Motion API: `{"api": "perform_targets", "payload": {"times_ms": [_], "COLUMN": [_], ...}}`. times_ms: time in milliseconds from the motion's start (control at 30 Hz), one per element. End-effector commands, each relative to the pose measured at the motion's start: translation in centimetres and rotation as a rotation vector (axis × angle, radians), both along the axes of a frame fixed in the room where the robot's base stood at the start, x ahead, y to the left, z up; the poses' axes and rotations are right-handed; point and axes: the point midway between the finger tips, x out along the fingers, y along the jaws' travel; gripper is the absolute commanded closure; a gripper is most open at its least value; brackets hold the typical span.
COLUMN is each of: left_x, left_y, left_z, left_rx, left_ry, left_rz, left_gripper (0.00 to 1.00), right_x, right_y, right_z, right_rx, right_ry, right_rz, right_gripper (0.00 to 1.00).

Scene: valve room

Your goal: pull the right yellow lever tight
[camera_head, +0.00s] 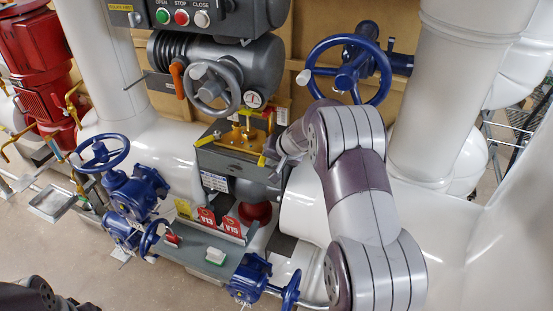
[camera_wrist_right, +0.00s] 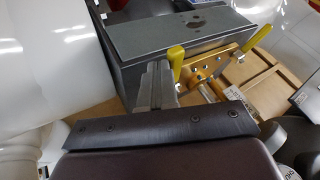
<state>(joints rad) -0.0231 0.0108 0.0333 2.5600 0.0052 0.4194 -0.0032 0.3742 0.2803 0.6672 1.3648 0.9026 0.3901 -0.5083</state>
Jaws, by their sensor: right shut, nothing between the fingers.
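The right yellow lever (camera_head: 262,161) sticks out at the right front of a grey box with a brass plate (camera_head: 250,136) on top. The left yellow lever (camera_head: 207,140) is at the box's left side. My right gripper (camera_head: 272,157) is shut and empty, close beside the right lever. In the right wrist view, the shut fingers (camera_wrist_right: 156,82) lie right next to a yellow lever (camera_wrist_right: 177,60); whether they touch it I cannot tell. The other yellow lever (camera_wrist_right: 262,36) is farther right there. My left gripper is out of view.
A grey handwheel (camera_head: 212,87) and a gauge are above the box. A blue handwheel (camera_head: 350,70) is behind my right arm. Red V13 and V15 tags (camera_head: 231,226) and a shelf with a white-green block (camera_head: 215,256) are below. Large white pipes (camera_head: 440,100) stand at right.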

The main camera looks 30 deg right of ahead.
Motion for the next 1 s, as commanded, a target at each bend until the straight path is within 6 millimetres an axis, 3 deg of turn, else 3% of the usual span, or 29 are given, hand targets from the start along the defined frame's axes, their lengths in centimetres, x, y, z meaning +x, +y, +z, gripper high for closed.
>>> {"api": "perform_targets", "payload": {"times_ms": [167,600,1000], "left_x": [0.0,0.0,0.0], "left_y": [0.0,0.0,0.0], "left_z": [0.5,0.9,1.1], "left_rx": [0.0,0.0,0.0], "left_ry": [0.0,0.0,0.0], "left_rz": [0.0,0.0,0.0], "left_gripper": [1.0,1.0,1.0], "right_x": [0.4,2.0,2.8], "right_y": [1.4,3.5,4.2], "right_z": [0.1,0.1,0.0], "right_rx": [-0.001,0.0,0.001], "right_ry": [0.001,0.001,0.001], "right_rz": [-0.152,-0.15,-0.149], "right_gripper": [1.0,1.0,1.0]}}
